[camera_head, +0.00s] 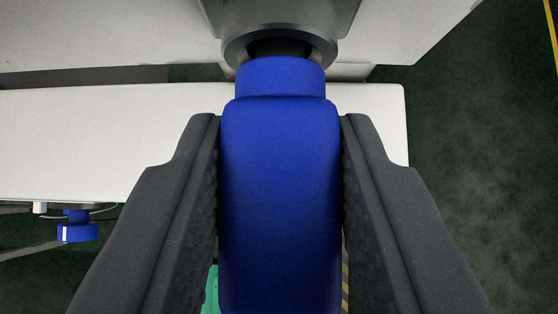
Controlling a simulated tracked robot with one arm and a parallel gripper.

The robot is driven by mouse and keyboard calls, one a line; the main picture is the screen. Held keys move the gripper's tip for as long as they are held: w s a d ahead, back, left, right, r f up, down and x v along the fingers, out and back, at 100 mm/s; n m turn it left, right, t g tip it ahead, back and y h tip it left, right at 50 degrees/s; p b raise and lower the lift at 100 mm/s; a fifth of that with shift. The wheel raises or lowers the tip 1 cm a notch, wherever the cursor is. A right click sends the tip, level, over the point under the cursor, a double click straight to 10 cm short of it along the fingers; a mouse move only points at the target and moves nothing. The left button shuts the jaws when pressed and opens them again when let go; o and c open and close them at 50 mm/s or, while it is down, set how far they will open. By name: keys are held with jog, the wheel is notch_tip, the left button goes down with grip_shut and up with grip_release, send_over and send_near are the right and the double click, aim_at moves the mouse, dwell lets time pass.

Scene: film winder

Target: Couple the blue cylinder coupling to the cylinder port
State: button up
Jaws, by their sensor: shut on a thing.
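The blue cylinder coupling (280,190) stands out along the middle of the view, its narrower collar pointing to the top. My gripper (280,125) is shut on it, with one dark grey finger against each side. The cylinder port (235,52) is a grey metal ring with a dark opening at the top centre. The coupling's collar lies right at the ring's lower edge and in line with it. I cannot tell whether they touch or how far the collar is inside. The coupling's lower end runs out of the frame.
A white machine panel (110,130) spans the left and centre behind the coupling. A small blue knob-like part (77,228) with a thin cable sits below it at left. Dark green floor (470,170) lies open at right, with a yellow line (552,35) at the corner.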

jog(key=shift+w, duration=0.25)
jog(key=o, duration=1.1)
jog(key=shift+c, duration=0.2)
jog(key=v, duration=1.3)
jog(key=shift+s+r, duration=0.25)
jog(key=shift+a, duration=0.15)
